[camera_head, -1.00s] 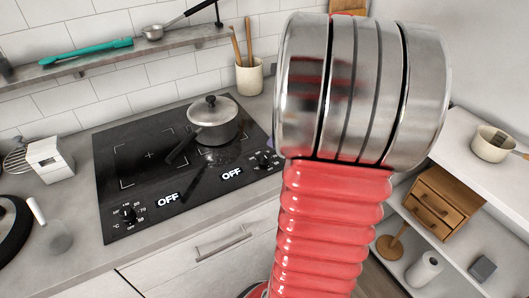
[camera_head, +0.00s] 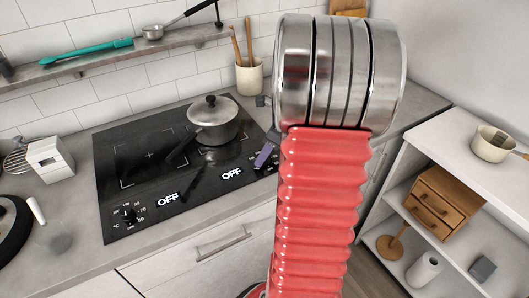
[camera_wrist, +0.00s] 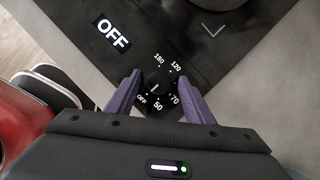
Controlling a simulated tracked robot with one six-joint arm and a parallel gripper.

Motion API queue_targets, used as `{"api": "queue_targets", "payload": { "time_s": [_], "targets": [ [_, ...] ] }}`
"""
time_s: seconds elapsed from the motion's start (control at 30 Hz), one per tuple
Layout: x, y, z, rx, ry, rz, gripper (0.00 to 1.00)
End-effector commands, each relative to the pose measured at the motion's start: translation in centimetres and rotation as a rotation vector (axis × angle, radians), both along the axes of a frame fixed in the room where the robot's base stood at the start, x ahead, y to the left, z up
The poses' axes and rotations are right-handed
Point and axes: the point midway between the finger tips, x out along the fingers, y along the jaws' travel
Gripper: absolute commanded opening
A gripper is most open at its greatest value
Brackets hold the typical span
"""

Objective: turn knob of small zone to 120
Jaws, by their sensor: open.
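The black cooktop (camera_head: 150,190) has a knob at each front corner. My gripper (camera_wrist: 160,82) is open, with its two purple fingers on either side of the right knob (camera_wrist: 157,87) in the wrist view; whether they touch it is unclear. The dial around this knob reads OFF, 50, 70, 120 and 180. A small white mark on the knob points down, toward the OFF and 50 side. The display (camera_wrist: 112,33) beside it reads OFF. In the head view, a purple finger (camera_head: 264,155) covers most of this knob.
A lidded pot (camera_head: 213,122) stands on the right rear of the cooktop, its handle pointing front left. The left knob (camera_head: 128,213) has its own OFF display (camera_head: 168,198). A utensil cup (camera_head: 250,77) stands behind the cooktop. A shelf unit (camera_head: 450,150) stands right.

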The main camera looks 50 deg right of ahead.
Motion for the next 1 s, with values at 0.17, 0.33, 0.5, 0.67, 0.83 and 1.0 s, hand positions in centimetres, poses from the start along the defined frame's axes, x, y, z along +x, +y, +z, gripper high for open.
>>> {"api": "queue_targets", "payload": {
  "time_s": [0.17,0.33,0.5,0.67,0.83,1.0],
  "targets": [
    [-0.02,-0.01,0.01,0.0,0.0,0.0,0.41],
    [-0.02,-0.01,0.02,0.0,0.0,0.0,0.29],
    [-0.02,-0.03,0.03,0.0,0.0,0.0,0.17],
    [-0.02,-0.05,0.04,-0.001,0.0,0.0,0.07],
    [0.08,0.21,0.03,0.001,0.0,0.008,0.07],
    [0.11,0.11,0.02,0.001,0.0,0.037,0.07]
  ]
}}
